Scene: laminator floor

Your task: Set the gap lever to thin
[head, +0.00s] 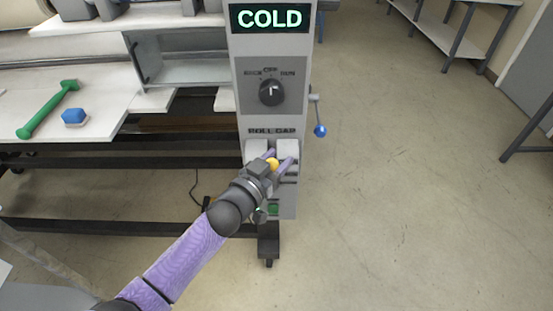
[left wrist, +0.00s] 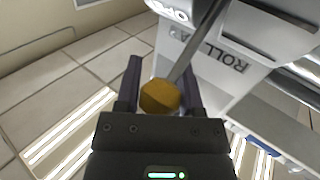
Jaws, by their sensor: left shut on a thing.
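The gap lever has a yellow knob (head: 272,163) in front of the lower part of the grey machine column, under the ROLL GAP label (head: 272,131). In the left wrist view the knob (left wrist: 160,97) sits between the fingers, and its thin grey rod (left wrist: 199,47) runs up and right toward the panel. My left gripper (head: 278,160) is shut on the knob, its purple fingers on either side. The lever's scale marks are hidden or too small to read. My right gripper is in neither view.
Above are a COLD display (head: 269,18) and a black selector dial (head: 271,92). A blue-balled crank (head: 320,130) sticks out on the column's right side. A green tool (head: 48,108) and a blue-topped piece (head: 74,116) lie on the left table.

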